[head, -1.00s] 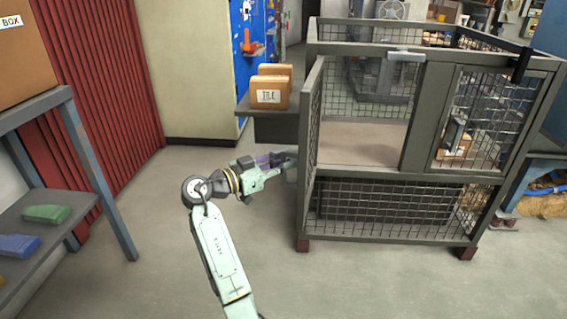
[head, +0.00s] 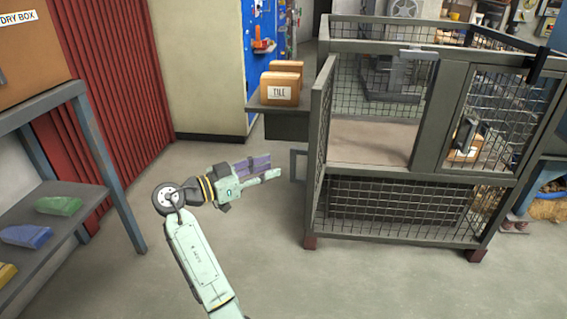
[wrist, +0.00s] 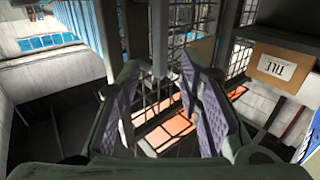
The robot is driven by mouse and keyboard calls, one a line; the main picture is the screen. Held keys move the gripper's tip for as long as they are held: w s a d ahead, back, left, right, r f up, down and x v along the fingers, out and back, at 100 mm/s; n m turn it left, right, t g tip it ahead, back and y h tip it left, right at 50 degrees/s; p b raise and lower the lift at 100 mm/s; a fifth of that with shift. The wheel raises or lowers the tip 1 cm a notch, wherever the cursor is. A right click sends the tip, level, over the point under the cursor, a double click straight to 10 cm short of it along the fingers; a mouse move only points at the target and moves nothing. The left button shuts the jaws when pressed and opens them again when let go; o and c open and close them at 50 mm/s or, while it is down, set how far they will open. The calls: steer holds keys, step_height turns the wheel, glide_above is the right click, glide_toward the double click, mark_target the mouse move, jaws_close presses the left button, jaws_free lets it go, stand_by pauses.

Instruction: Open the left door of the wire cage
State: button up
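The wire cage (head: 425,180) is a dark grey frame with mesh panels, at the right of the head view. Its left door (head: 318,135) stands swung outward from the front, seen nearly edge-on, and the left opening is clear. The door's grey handle (head: 298,166) sticks out on its left side. My gripper (head: 268,167) is left of the handle, apart from it, with its purple-padded fingers spread and nothing between them. In the wrist view my gripper (wrist: 160,78) also shows open, with mesh and grey bars beyond it.
The cage's right door (head: 490,120) looks shut. A shelf rack (head: 105,150) stands at the left. The floor between rack and cage is free.

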steer(key=shift+v, duration=1.8)
